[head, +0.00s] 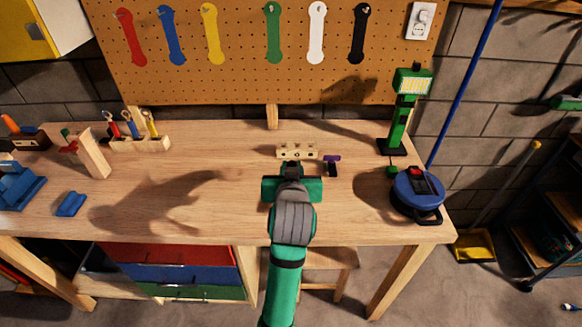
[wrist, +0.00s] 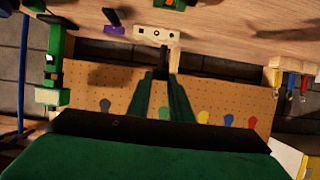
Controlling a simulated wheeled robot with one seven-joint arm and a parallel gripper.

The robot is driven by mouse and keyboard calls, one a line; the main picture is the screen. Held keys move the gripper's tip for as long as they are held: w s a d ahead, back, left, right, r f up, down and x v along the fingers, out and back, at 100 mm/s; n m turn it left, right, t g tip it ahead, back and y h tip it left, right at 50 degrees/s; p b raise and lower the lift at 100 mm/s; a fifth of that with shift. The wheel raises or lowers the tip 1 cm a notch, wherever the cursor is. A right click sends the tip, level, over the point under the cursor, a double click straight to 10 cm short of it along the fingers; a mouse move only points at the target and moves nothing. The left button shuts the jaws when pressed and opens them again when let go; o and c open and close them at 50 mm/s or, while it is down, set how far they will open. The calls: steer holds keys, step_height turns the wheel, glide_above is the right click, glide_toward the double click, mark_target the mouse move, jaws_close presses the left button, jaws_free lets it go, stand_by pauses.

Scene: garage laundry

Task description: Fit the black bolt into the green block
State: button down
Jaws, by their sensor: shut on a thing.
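My gripper (head: 291,172) is over the middle of the workbench, with its fingers pointing away from me. In the wrist view the fingers (wrist: 163,78) are shut on the black bolt (wrist: 162,58), whose dark end sticks out past the tips. In the head view I cannot make out the bolt behind my gripper. A green piece with a dark spot, apparently the green block (wrist: 172,3), is cut off by the top edge of the wrist view. My gripper seems to hide it in the head view. The bolt looks apart from it.
A pale wooden block with holes (head: 297,151) lies just beyond my gripper. A purple-topped dark bolt (head: 332,160) is to its right. A green stand (head: 397,125) and a blue round case (head: 418,192) are at the right.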

steer(key=shift+f, duration=4.35)
steer(key=shift+f, duration=1.05)
steer(key=c, duration=1.5)
jaws_free()
steer(key=shift+s, duration=0.15)
steer(key=v, duration=1)
steer(key=shift+s+r, duration=0.2)
steer(key=shift+s, duration=0.05)
steer(key=shift+f, duration=0.1)
